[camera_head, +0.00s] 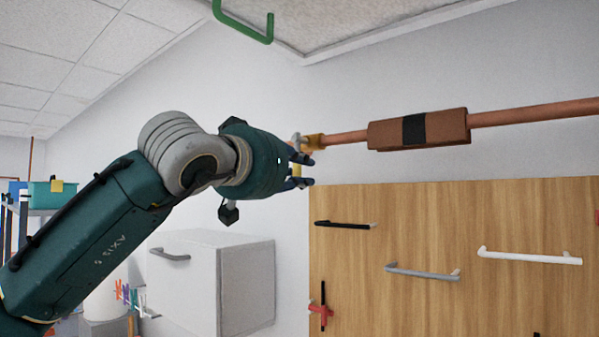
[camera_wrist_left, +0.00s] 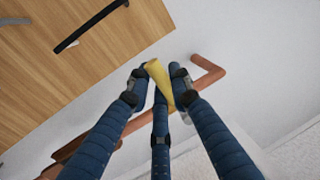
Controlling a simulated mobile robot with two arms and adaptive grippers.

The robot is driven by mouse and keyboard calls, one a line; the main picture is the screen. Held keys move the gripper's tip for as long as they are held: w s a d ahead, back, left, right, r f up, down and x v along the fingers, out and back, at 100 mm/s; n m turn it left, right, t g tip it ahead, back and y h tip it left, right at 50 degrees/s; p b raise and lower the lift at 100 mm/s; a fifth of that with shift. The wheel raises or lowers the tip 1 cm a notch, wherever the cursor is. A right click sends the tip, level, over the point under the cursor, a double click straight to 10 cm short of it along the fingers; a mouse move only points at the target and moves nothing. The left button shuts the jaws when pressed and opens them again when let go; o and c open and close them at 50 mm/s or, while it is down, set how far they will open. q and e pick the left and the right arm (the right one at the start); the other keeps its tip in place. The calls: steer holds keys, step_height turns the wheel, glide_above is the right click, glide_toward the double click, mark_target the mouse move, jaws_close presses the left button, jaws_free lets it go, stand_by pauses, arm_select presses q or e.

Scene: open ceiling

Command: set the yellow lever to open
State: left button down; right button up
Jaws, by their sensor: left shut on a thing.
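The yellow lever (camera_wrist_left: 160,80) is between the fingers of my left gripper (camera_wrist_left: 160,95) in the left wrist view. The gripper's blue fingers are closed around it, hiding part of it. In the head view, my left gripper (camera_head: 302,170) is at the left end of the copper pipe (camera_head: 345,137), and a small yellow part of the lever (camera_head: 296,171) shows between its fingers. A brass-coloured fitting (camera_head: 315,141) sits on the pipe just beside the fingers. My right gripper is not in view.
A brown block with a black band (camera_head: 414,130) surrounds the pipe. Below is a wooden panel (camera_head: 440,220) with black, grey and white handles. A white cabinet (camera_head: 215,280) is under my left arm. A green bent pipe (camera_head: 245,25) hangs above.

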arm_select(q)
steer(key=shift+s+d+r+n+g+p, duration=0.25)
steer(key=shift+d+n, duration=0.2)
steer(key=shift+n, duration=0.65)
steer(key=shift+s+d+r+n+g+p, duration=0.2)
steer(key=shift+s+d+n+g+p, duration=0.2)
steer(key=shift+n, duration=0.7)
steer(key=shift+s+d+r+n+g+p, duration=0.25)
steer(key=shift+d+n, duration=0.25)
steer(key=shift+n, duration=0.6)
steer(key=shift+s, duration=0.1)
steer(key=c, duration=1.6)
jaws_free()
